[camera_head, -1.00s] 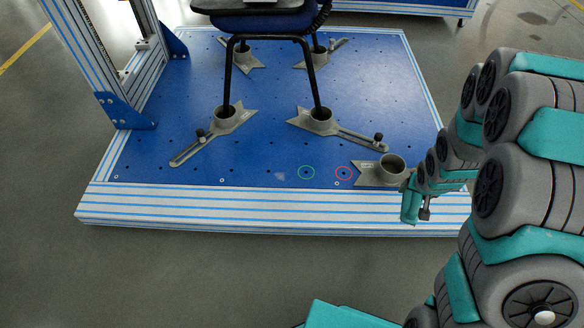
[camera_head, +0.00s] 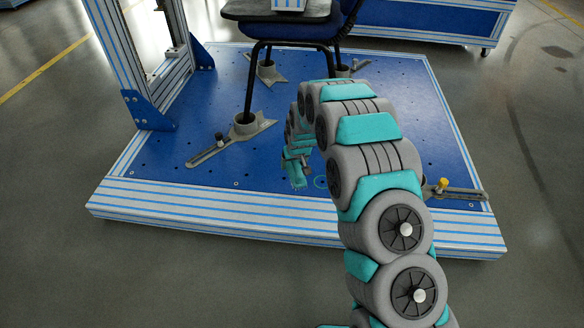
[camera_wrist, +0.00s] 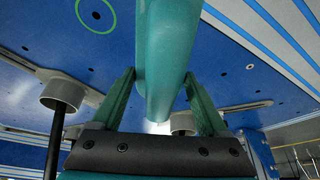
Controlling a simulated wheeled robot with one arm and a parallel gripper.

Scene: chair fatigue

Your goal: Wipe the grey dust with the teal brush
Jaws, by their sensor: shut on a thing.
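My gripper (camera_wrist: 160,76) is shut on the teal brush (camera_wrist: 163,45), whose rounded teal body runs between the two green fingers. In the head view the teal brush (camera_head: 298,180) is low over the front of the blue plate, just left of the green ring (camera_head: 319,182). I cannot tell whether it touches the plate. The grey dust is not clearly visible in the head view; the brush and my arm cover part of that area. In the wrist view the green ring (camera_wrist: 96,12) lies at the top left.
The blue plate (camera_head: 215,125) has a striped front edge (camera_head: 230,215). A chair (camera_head: 285,30) stands on it in grey clamps (camera_head: 240,125). A frame post (camera_head: 125,60) rises at the left. A slotted bar with a yellow knob (camera_head: 443,184) is at the right.

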